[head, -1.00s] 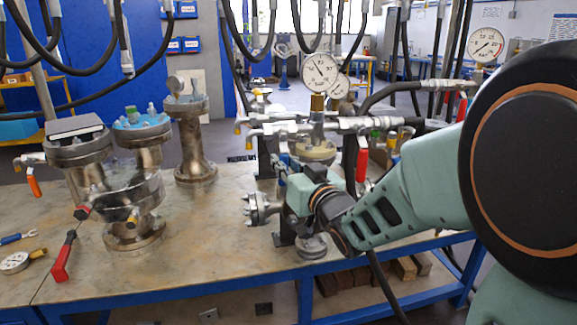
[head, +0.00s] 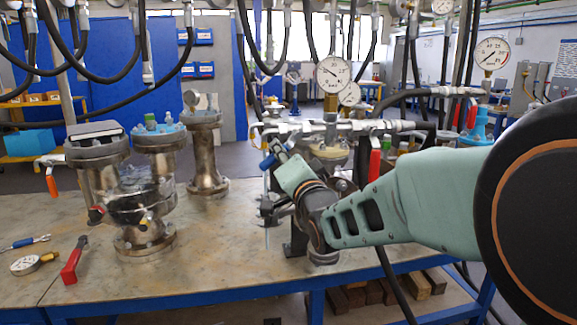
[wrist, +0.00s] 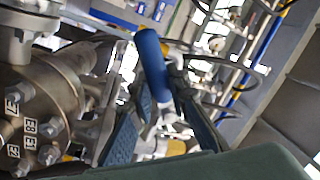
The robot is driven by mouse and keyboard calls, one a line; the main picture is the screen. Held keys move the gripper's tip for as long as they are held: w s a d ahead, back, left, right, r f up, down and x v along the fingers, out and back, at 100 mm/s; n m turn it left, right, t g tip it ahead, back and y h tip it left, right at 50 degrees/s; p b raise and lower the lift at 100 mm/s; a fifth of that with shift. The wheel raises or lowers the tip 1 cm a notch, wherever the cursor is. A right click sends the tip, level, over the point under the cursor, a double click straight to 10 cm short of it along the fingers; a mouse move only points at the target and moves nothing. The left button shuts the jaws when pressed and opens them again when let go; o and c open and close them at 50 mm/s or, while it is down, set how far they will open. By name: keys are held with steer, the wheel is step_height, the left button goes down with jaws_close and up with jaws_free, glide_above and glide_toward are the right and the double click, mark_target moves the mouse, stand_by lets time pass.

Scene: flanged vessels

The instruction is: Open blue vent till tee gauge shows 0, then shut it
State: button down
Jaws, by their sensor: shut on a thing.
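The blue vent handle (wrist: 151,62) is between the fingertips of my gripper (wrist: 158,88) in the wrist view, and the gripper is shut on it. In the head view my gripper (head: 279,152) is at the left side of the central pipe assembly, with the blue handle (head: 268,161) at its tip. A round white gauge (head: 333,74) stands upright on top of this assembly. Its needle points to the upper left, off the low end of the scale; the exact figure is too small to read. The valve body behind the handle is partly hidden.
A red-handled valve (head: 375,160) is just right of my gripper. A second gauge (head: 492,53) stands at the right. Flanged vessels (head: 145,205) stand left on the bench. Hoses hang above.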

steer(key=m, duration=0.1)
steer(key=r+m+b, duration=0.1)
steer(key=m, duration=0.1)
steer(key=a+m+b, duration=0.1)
steer(key=shift+s+r+t+h, duration=0.15)
steer(key=shift+r+t+h, duration=0.15)
steer(key=shift+t+h, duration=0.1)
steer(key=shift+a+r+m+t+h+b, duration=0.1)
steer(key=shift+r+m+h+b, duration=0.2)
steer(key=shift+m+b, duration=0.4)
steer(key=shift+d+r+m+t+h+b, duration=0.15)
steer(key=shift+r+m+b, duration=0.25)
steer(key=shift+m, duration=0.65)
steer(key=shift+a+r+m+t+h+b, duration=0.15)
steer(key=shift+r+m+h+b, duration=0.25)
steer(key=shift+m, duration=0.45)
steer(key=shift+r, duration=0.1)
steer(key=c, duration=1.8)
jaws_free()
steer(key=shift+f, duration=0.2)
